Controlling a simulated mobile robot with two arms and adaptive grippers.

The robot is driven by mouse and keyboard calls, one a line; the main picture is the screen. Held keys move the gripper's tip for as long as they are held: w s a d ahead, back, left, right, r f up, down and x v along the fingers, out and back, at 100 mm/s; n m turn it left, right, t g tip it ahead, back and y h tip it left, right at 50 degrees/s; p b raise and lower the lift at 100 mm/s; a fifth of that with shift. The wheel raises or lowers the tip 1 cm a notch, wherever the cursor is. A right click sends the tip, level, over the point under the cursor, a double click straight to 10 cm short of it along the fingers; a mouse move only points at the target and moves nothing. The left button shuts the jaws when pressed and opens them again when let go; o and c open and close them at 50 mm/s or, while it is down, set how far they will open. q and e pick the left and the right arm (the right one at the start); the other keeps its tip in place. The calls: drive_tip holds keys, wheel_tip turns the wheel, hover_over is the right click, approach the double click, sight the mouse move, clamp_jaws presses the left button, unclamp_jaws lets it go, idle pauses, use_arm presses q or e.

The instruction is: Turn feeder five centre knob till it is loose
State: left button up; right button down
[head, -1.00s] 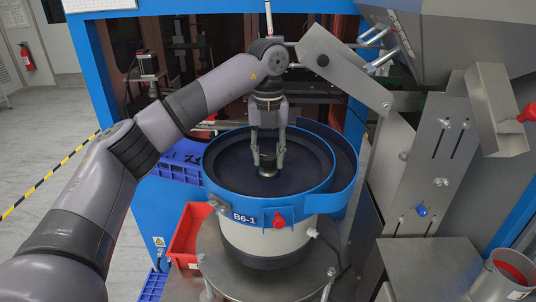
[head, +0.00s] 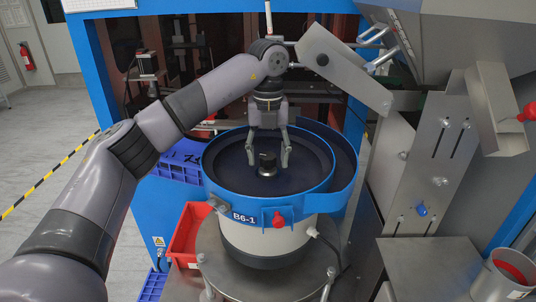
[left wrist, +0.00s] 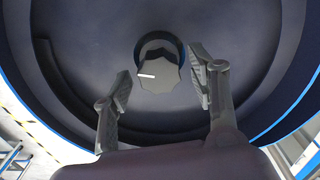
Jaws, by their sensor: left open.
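The feeder bowl (head: 228,203) has a blue rim, a dark inside and a label reading B6-1. My right gripper is not in view.
A red bin (head: 187,237) and a blue crate (head: 180,162) are left of the feeder. A steel bracket (head: 440,150) and a grey hopper stand close on the right.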

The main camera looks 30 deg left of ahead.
use_arm(q)
wheel_tip(320, 180, up, 12)
idle(0.6)
drive_tip(key=shift+o, duration=0.2)
drive_tip(key=m+t+p, duration=0.2)
drive_tip(key=m+t, duration=0.2)
drive_tip(key=m, duration=0.1)
approach(268, 157)
drive_tip(key=shift+y, duration=0.3)
drive_tip(key=p+x, duration=0.3)
drive_tip(key=x, duration=0.6)
drive_tip(key=shift+w+d+f, duration=0.1)
drive_tip(key=shift+d+f, duration=0.05)
drive_tip(key=shift+f, duration=0.05)
